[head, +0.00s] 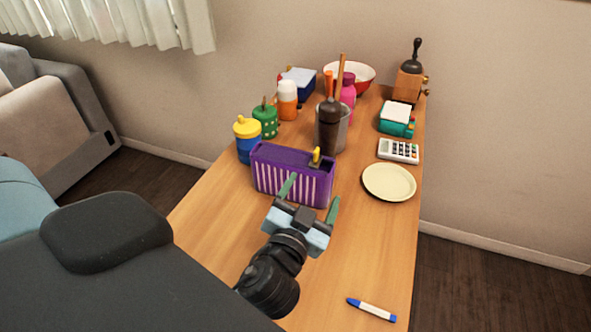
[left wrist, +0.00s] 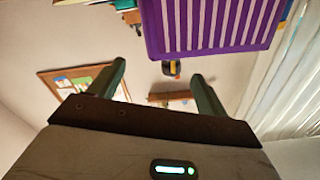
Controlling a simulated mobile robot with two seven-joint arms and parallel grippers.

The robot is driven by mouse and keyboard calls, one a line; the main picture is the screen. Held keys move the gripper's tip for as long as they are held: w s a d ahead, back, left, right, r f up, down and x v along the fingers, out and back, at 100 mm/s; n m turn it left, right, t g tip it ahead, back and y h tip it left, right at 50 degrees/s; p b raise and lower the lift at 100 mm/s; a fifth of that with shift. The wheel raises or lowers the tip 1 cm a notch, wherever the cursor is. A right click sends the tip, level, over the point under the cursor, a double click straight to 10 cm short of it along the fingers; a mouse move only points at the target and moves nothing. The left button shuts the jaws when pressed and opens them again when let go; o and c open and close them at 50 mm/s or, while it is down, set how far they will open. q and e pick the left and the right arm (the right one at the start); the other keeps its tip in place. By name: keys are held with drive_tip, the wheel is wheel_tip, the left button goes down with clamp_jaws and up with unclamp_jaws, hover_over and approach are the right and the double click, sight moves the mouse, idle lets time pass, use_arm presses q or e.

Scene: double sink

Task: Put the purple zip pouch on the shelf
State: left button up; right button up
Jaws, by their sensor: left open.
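The purple zip pouch (head: 290,183) with pale vertical stripes stands upright on the wooden table in the head view. It also shows at the top of the left wrist view (left wrist: 210,28), apparently upside down. A small yellow and black piece (head: 316,158) shows at its top right end; I cannot tell if it belongs to the pouch. My left gripper (head: 312,192) is open and empty, just in front of the pouch's right half. Its fingers (left wrist: 158,70) point toward the pouch without closing around it. My right gripper is not in view.
Behind the pouch on the table (head: 370,240) are a blue jar with yellow lid (head: 247,140), a green jar (head: 266,121) and a grey pot (head: 342,132). A cream plate (head: 389,182) and calculator (head: 398,150) lie right. A marker (head: 372,309) lies on the clear front part.

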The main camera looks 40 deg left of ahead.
sight(321, 168)
use_arm(q)
drive_tip(key=x, duration=0.2)
drive_tip(key=shift+w+a+p, duration=0.1)
drive_tip(key=shift+w+p, duration=0.2)
drive_tip(key=shift+w+r, duration=0.1)
drive_tip(key=shift+r, duration=0.05)
drive_tip(key=x, duration=0.1)
drive_tip(key=p+x, duration=0.1)
drive_tip(key=x, duration=0.2)
drive_tip(key=shift+a+r, duration=0.25)
drive_tip(key=shift+r, duration=0.05)
drive_tip(key=shift+w+a+f, duration=0.1)
drive_tip(key=shift+w, duration=0.3)
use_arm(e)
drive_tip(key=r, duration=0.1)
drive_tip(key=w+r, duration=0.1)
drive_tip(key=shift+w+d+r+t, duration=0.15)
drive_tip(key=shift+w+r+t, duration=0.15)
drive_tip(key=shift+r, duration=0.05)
